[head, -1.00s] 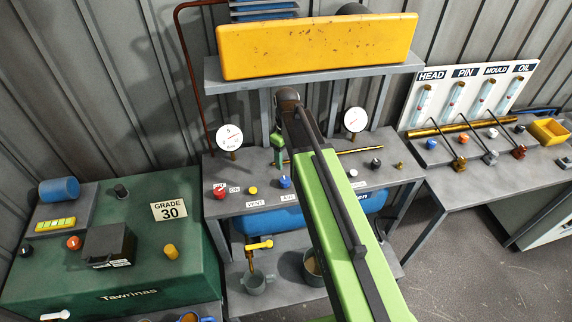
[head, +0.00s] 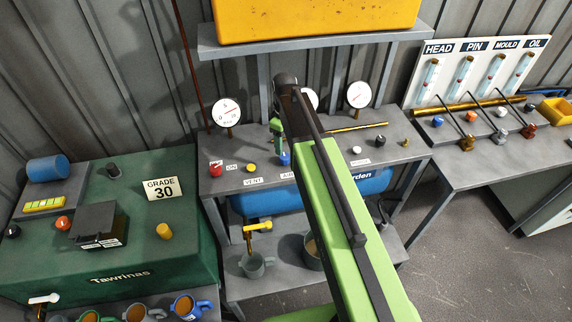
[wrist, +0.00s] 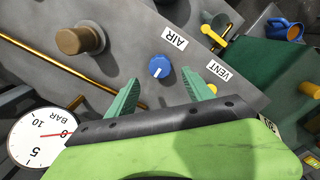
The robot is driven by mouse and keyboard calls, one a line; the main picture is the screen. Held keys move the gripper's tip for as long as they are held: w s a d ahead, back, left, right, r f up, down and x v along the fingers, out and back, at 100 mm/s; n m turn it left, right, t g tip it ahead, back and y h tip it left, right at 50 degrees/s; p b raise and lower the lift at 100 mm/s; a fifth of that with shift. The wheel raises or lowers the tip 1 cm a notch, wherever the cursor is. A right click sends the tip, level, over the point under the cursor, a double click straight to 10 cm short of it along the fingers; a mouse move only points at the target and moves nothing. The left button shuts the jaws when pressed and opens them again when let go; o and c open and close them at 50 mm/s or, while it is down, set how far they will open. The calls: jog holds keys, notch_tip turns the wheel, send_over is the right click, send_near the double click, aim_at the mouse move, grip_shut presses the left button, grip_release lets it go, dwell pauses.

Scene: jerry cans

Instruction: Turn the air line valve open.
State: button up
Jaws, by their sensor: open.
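The air line valve is a blue round knob (head: 284,158) with a white pointer mark, on the grey bench above the AIR label. It also shows in the wrist view (wrist: 159,67) beside the AIR label (wrist: 174,39), its mark pointing toward the bottom of that picture. My gripper (head: 274,138) has green fingers and is over the bench close to the knob. In the wrist view my open fingers (wrist: 163,86) point to either side of the knob, with nothing between them; I see no contact. My arm hides part of the bench.
A red knob (head: 215,168) and yellow knob (head: 251,168) stand left of the valve. A brass knob (wrist: 82,40) and a brass rod (wrist: 60,64) are nearby. Dial gauges (head: 226,112) stand behind.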

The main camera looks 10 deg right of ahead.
aim_at(285, 156)
notch_tip(285, 156, down, 7)
jog(key=b, duration=0.5)
jog(key=shift+f+b, duration=0.15)
jog(key=shift+b, duration=0.25)
